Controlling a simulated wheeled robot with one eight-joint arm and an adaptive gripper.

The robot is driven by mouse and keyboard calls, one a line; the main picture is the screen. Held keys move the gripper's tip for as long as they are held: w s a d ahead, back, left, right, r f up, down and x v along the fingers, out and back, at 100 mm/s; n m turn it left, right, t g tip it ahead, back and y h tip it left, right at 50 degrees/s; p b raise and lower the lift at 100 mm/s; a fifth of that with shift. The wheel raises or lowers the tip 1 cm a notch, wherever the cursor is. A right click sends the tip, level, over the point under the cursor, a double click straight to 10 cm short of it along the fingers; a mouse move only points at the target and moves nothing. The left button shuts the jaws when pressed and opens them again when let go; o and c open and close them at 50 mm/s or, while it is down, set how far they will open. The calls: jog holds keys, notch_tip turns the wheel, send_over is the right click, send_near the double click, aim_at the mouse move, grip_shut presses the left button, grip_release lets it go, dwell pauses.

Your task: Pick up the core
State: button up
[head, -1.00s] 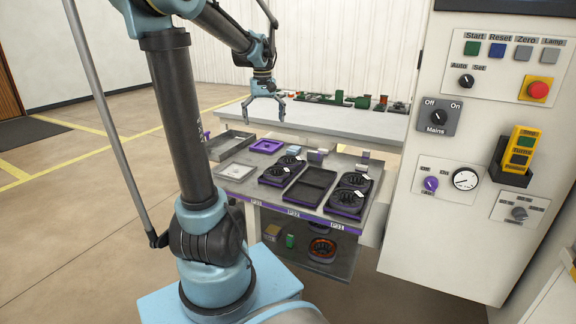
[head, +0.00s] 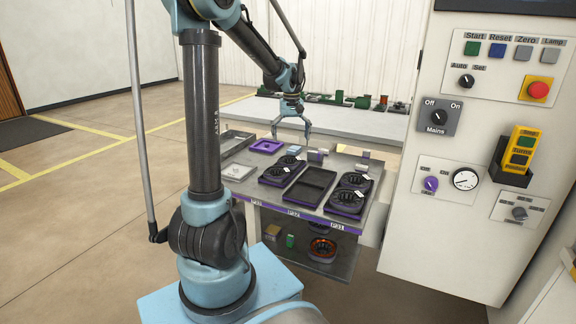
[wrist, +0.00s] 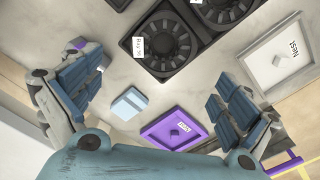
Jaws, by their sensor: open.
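Several dark, round, slotted cores sit in black trays on the bench; one core (head: 277,172) and another behind it (head: 291,162) are left of an empty black tray (head: 306,186). Two more cores (head: 346,199) (head: 355,181) are on its right. I cannot tell which one is meant. In the wrist view one core (wrist: 168,45) lies at the top centre beside a white label, and a second core (wrist: 225,8) is cut by the top edge. My gripper (head: 291,138) is open and empty above the back of the bench; its spread fingers (wrist: 158,100) frame the wrist view.
A light blue block (wrist: 129,104) and a purple tray (wrist: 160,130) lie between my fingers in the wrist view. A pale square plate (head: 238,171) and a grey tray (head: 230,142) stand left. A lower shelf (head: 335,268) holds an orange-ringed part. A control cabinet (head: 400,230) stands right.

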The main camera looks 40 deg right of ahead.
aim_at(291, 157)
jog(key=shift+s+f, duration=0.1)
jog(key=shift+f, duration=4.35)
jog(key=shift+c, duration=0.2)
jog(key=c, duration=1.2)
jog(key=shift+c, duration=0.2)
